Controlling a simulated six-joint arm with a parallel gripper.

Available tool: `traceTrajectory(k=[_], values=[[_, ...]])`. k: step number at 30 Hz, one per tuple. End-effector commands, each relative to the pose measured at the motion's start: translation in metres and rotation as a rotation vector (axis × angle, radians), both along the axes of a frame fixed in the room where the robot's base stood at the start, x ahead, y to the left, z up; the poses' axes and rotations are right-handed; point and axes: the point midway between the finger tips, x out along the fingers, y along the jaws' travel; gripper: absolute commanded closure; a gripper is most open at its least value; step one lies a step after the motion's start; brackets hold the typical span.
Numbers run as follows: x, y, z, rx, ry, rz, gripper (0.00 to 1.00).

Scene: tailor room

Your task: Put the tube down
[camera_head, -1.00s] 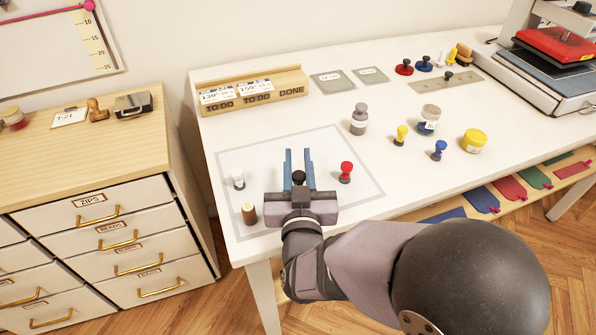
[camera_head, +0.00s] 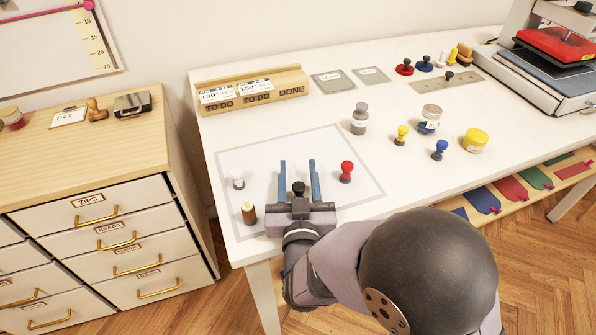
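My gripper (camera_head: 297,163) is over the outlined mat (camera_head: 320,143) on the white table, its two blue fingers spread apart. I see nothing held between the fingertips. A dark round knob between the finger bases moves along with the gripper and seems part of it. I cannot tell for sure which thing is the tube. A small brown cylinder with a pale end (camera_head: 249,214) stands on the mat left of the gripper. A white knob-topped piece (camera_head: 237,179) stands behind it. A red knob-topped piece (camera_head: 346,172) stands right of the fingers.
A grey bottle (camera_head: 359,119), a clear jar (camera_head: 429,119), a yellow-lidded pot (camera_head: 474,141), and yellow (camera_head: 401,135) and blue (camera_head: 439,150) knobbed pieces stand to the right. A wooden card rack (camera_head: 290,84) is at the back. The mat's middle behind the fingers looks clear.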

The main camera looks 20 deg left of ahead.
Motion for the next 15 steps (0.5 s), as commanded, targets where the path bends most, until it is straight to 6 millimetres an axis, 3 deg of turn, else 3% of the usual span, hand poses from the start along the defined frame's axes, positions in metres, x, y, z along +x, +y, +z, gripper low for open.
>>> traceTrajectory(k=[9, 15], values=[[-0.001, 0.000, 0.005, 0.000, 0.000, 0.001, 0.60], [-0.025, -0.012, 0.002, 0.000, 0.001, 0.003, 0.60]])
